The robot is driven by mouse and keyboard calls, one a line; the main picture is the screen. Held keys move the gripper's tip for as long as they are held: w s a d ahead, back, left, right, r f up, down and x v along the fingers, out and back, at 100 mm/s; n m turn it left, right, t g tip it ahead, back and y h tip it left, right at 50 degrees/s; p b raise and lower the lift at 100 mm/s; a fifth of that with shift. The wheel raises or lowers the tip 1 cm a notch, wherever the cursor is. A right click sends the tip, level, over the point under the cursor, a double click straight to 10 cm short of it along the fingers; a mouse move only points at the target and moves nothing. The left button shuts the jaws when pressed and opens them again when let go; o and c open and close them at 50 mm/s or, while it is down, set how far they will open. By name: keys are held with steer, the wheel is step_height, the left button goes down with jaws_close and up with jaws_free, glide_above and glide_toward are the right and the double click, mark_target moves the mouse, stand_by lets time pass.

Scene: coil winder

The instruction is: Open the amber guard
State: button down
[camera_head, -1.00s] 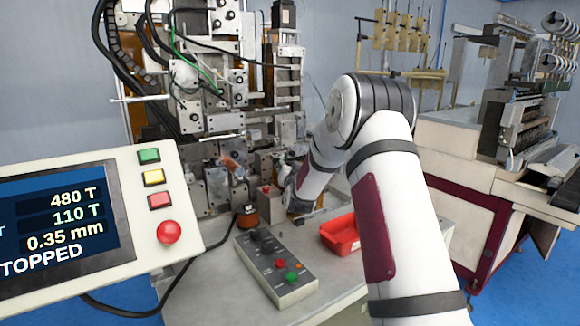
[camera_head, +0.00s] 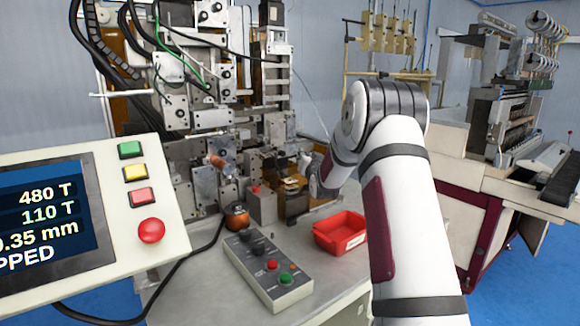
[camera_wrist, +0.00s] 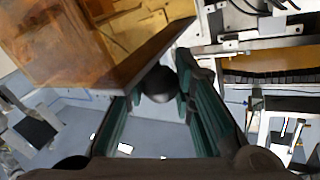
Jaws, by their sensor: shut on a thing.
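The amber guard is a translucent orange-brown panel; it fills the upper left of the wrist view (camera_wrist: 75,50). A round black knob (camera_wrist: 158,85) sits at its lower edge. My gripper (camera_wrist: 160,80) has its teal fingers on both sides of the knob and is shut on it. In the head view my gripper (camera_head: 314,177) is at the lower right of the winder, beside a small amber patch (camera_head: 292,186). My wrist and the machine parts hide most of the guard and the knob there.
A control box (camera_head: 268,270) and a red tray (camera_head: 340,232) lie on the bench in front. A screen panel (camera_head: 140,200) stands at the left. An orange round part (camera_head: 237,216) sits near the winder.

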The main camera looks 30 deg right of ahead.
steer(key=shift+d, duration=0.35)
steer(key=c, duration=1.3)
jaws_free()
steer(key=shift+s, duration=0.1)
steer(key=v, duration=1.2)
steer(key=shift+r, duration=0.1)
